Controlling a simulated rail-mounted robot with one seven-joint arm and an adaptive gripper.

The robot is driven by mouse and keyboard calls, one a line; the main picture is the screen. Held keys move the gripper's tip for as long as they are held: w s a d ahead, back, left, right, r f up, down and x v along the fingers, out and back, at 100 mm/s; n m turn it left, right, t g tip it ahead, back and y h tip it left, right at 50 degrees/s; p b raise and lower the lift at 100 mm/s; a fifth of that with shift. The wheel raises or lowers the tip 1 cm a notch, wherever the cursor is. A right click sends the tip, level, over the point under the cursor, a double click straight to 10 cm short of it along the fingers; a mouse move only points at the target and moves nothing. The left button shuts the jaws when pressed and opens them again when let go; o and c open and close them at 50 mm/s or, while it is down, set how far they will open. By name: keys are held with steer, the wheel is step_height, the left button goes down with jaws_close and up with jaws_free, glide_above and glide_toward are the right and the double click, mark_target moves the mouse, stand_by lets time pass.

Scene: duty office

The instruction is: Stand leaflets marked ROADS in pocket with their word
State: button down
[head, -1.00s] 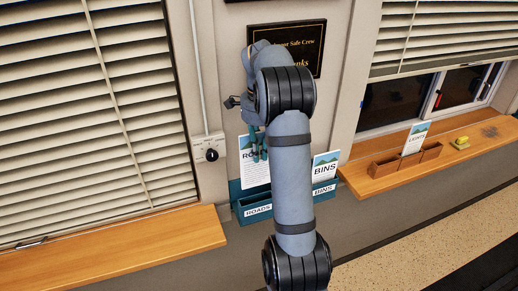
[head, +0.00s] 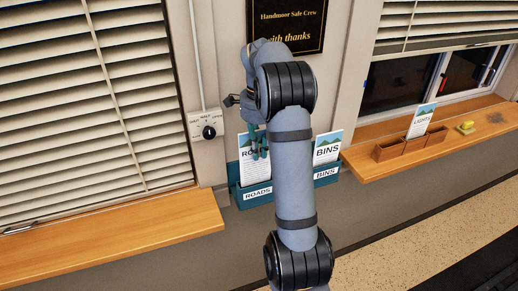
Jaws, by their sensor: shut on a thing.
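A white leaflet (head: 247,171) whose visible letters start "RO" stands upright in the ROADS side of the teal two-pocket holder (head: 233,188) on the wall. Its lower end is behind the front wall labelled ROADS (head: 258,193). My gripper (head: 259,152) is shut on this leaflet near its upper right part; my arm hides some of the jaws and the middle of the holder. A BINS leaflet (head: 328,150) stands in the pocket labelled BINS (head: 326,174), right of my arm.
A wooden sill (head: 120,237) is at left under closed blinds. A right sill (head: 375,172) bears a brown compartment box (head: 389,151) with a LIGHTS leaflet (head: 422,120) and a small yellow object (head: 466,127). A dial box (head: 207,128) is close left of my gripper.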

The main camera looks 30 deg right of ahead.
mark_target(259, 133)
steer(key=shift+f+b, duration=2.35)
steer(key=shift+f, duration=0.55)
steer(key=c, duration=1.7)
jaws_free()
step_height(259, 133, up, 12)
steer(key=shift+r, duration=0.1)
